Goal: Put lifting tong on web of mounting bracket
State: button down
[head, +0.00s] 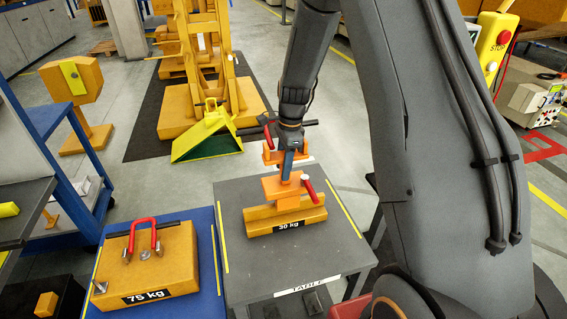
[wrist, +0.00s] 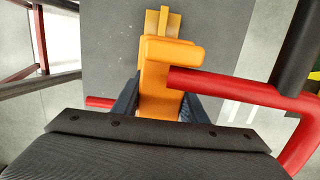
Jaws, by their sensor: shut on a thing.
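The lifting tong (head: 285,187) is orange with red bar handles. My gripper (head: 287,167) is shut on the tong's orange middle from above. In the wrist view the dark fingers of my gripper (wrist: 160,112) stand on both sides of the tong (wrist: 170,52). The mounting bracket (head: 268,224) is a long yellow piece with a "50 kg" label, lying on the grey table. The tong is upright over the bracket's middle. Its lower end overlaps the bracket's top in the head view; I cannot tell whether it straddles the web or touches it.
The grey table (head: 240,285) has yellow edge lines and free room around the bracket. A blue table (head: 205,299) at left carries a yellow "75 kg" block (head: 172,262) with a red shackle (head: 142,228). A yellow-green ramp-like piece (head: 207,135) stands behind.

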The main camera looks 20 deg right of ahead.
jog(key=shift+w+f+p, duration=0.1)
jog(key=shift+f+p, duration=0.65)
jog(key=shift+f, duration=1.9)
jog(key=c, duration=1.1)
grip_release()
jog(key=shift+f, duration=0.1)
jog(key=r+b, duration=0.1)
jog(key=r, duration=0.2)
jog(key=d+r+b, duration=0.1)
jog(key=r, duration=0.3)
jog(key=r+b, duration=0.1)
jog(key=r, duration=0.2)
jog(key=shift+d+r, duration=0.15)
jog(key=shift+r, duration=0.25)
jog(key=shift+s+r+b, duration=0.25)
jog(key=shift+r+b, duration=0.1)
jog(key=shift+r, duration=0.2)
jog(key=s+r+n, duration=0.1)
jog(key=s+n, duration=0.5)
jog(key=s, duration=0.1)
jog(key=s+a+r+n+t+h, duration=0.1)
jog(key=s+n, duration=0.5)
jog(key=s, duration=0.2)
jog(key=s+r+n, duration=0.1)
jog(key=s+n, duration=0.5)
jog(key=s, duration=0.1)
jog(key=shift+s+a, duration=0.2)
jog(key=shift+s, duration=0.2)
